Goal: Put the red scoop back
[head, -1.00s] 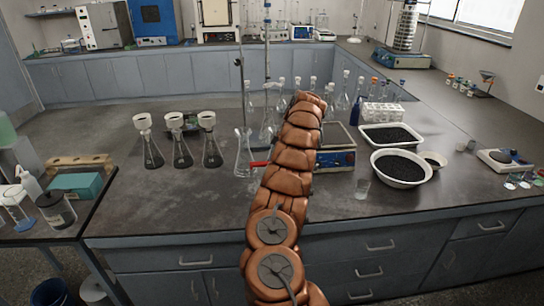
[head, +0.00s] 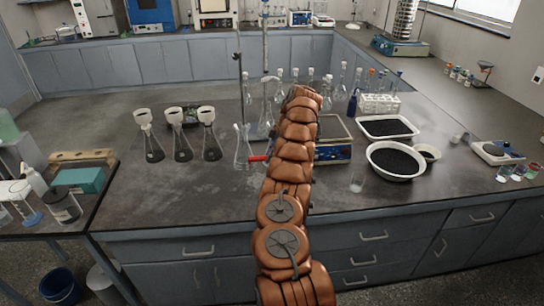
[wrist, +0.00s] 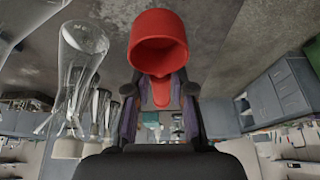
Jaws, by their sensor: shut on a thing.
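The red scoop (wrist: 158,45) is held between the fingers of my gripper (wrist: 162,95) in the wrist view. Its round open cup faces the camera, and its narrower part runs down between the two fingers. In the head view a short piece of the red scoop (head: 258,158) shows just left of my arm, beside a clear flask (head: 242,150). My gripper itself is hidden behind my arm there. I cannot tell the scoop's height over the bench.
Three flasks with white funnels (head: 181,150) stand to the left. Clear glassware stands behind my arm. Right are a blue scale (head: 333,153), a small beaker (head: 357,184), a white bowl of dark grains (head: 397,162) and a white tray (head: 388,128).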

